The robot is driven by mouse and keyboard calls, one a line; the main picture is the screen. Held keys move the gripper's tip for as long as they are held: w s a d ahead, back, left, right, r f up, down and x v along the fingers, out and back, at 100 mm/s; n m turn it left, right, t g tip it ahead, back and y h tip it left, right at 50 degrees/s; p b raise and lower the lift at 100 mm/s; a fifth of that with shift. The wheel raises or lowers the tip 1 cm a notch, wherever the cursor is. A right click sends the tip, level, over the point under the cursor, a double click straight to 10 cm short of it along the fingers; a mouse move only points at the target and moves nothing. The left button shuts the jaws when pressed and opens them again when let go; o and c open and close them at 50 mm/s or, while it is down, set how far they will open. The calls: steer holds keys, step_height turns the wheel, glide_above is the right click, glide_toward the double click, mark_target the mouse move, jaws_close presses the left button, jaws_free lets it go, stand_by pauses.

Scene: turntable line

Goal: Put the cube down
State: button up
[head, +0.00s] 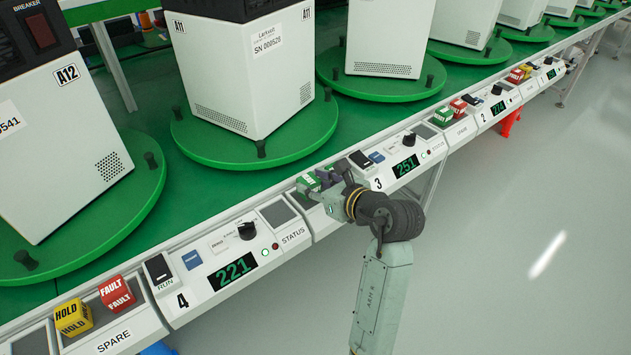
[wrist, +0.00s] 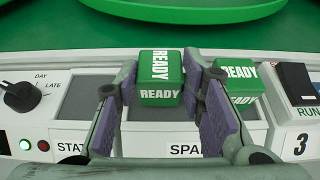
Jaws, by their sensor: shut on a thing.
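My gripper (wrist: 160,92) is shut on a green READY cube (wrist: 161,78), with a purple-padded finger on either side. The cube is upright over the dark SPARE pad (wrist: 135,112), next to the STATUS pad (wrist: 88,98). I cannot tell whether its underside touches the pad. A second green READY cube (wrist: 238,82) sits just right of the right finger, on the SPARE side. In the head view, my gripper (head: 325,180) is low over the panel left of station 3, with the green cube (head: 308,183) at its tip.
The station 3 RUN switch (wrist: 297,80) is right of the second cube. A knob (wrist: 20,95) is on the left. Green turntables (head: 262,150) with white machines stand behind the panel. Yellow HOLD (head: 73,317) and red FAULT (head: 116,293) cubes sit at station 4's spare area.

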steer(key=shift+f, duration=0.1)
steer(key=shift+f+b, duration=0.3)
steer(key=shift+b, duration=0.05)
steer(key=o, duration=1.1)
steer(key=shift+r, duration=0.1)
steer(key=shift+o, duration=0.2)
